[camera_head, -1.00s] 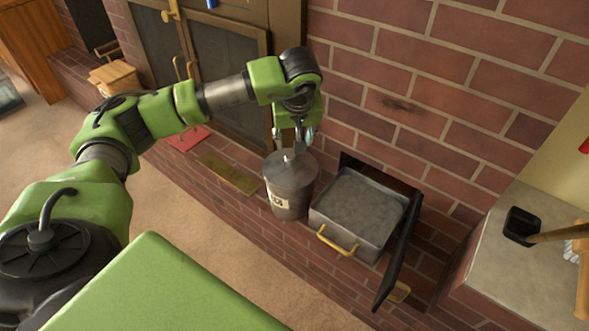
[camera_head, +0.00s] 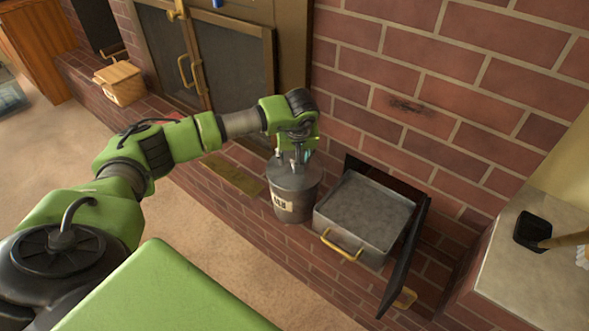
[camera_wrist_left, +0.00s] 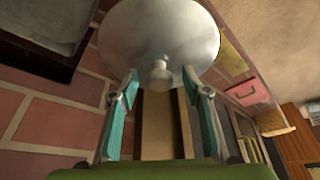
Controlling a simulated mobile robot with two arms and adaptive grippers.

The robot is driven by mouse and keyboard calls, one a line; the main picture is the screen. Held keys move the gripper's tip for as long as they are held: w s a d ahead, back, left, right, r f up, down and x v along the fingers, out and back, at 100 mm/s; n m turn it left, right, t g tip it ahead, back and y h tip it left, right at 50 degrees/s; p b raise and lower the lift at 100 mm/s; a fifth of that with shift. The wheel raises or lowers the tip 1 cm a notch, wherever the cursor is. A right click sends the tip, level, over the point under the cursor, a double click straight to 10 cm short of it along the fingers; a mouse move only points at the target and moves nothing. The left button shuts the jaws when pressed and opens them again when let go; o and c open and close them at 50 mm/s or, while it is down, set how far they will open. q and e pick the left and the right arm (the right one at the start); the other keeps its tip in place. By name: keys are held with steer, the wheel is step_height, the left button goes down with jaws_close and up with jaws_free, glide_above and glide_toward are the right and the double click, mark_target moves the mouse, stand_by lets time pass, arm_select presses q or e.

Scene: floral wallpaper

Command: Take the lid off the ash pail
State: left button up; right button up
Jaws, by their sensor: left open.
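The ash pail (camera_head: 292,205) is a grey metal bucket with a pale label, standing upright on the brick hearth. Its round grey lid (camera_head: 293,177) is on top; in the left wrist view the lid (camera_wrist_left: 160,35) shows with a small knob (camera_wrist_left: 160,75) at its middle. My left gripper (camera_head: 293,157) is right above the lid, pointing down. In the left wrist view its two teal-padded fingers (camera_wrist_left: 163,85) are apart, one on each side of the knob. I cannot tell whether they touch the lid. My right gripper is not in view.
An open ash drawer (camera_head: 365,215) full of grey ash, with a brass handle, stands right of the pail beside an open dark door (camera_head: 407,255). A brass plate (camera_head: 230,175) lies to the left. The brick wall (camera_head: 400,70) rises close behind.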

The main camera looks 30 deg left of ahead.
mark_target(295, 156)
arm_select(q)
steer(key=shift+a+f, duration=0.1)
steer(key=shift+f, duration=0.15)
jaws_close()
steer(key=shift+w, duration=0.1)
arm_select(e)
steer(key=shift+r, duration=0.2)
arm_select(q)
steer(key=shift+r, duration=0.2)
steer(key=shift+r, duration=0.25)
step_height(295, 156, up, 3)
steer(key=shift+f+p, duration=0.2)
steer(key=shift+p, duration=0.2)
steer(key=s+d+r+p, duration=0.1)
steer(key=s+r, duration=0.8)
steer(key=s, duration=0.5)
steer(key=shift+d+r+p, duration=0.25)
steer(key=shift+r+p, duration=0.05)
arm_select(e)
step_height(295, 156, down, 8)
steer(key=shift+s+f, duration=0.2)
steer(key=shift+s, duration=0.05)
